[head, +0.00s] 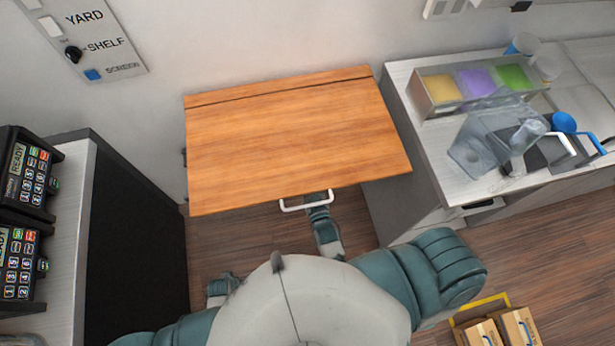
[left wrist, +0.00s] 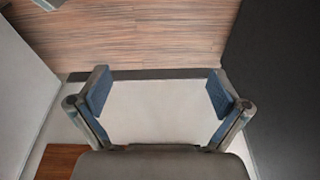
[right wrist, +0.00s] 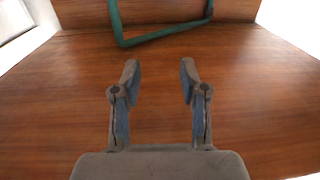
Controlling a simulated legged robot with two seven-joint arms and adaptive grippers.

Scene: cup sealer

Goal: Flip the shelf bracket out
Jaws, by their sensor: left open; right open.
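The wooden shelf (head: 290,140) stands out from the wall in the head view, with a white handle (head: 305,203) on its front edge. The teal shelf bracket (right wrist: 165,33) shows at the top of the right wrist view, against brown wood. My right gripper (right wrist: 159,72) is open and empty, its fingertips short of the bracket and apart from it. In the head view my right forearm reaches under the shelf's front edge, which hides the gripper. My left gripper (left wrist: 158,84) is open and empty, above a pale surface near the floor; I cannot make it out in the head view.
A dark-sided cabinet (head: 130,240) with keypad devices (head: 28,175) stands at the left. A counter (head: 400,85) with a container of coloured contents (head: 475,85) and clear plastic items stands at the right. Boxes (head: 500,328) lie on the floor at the lower right.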

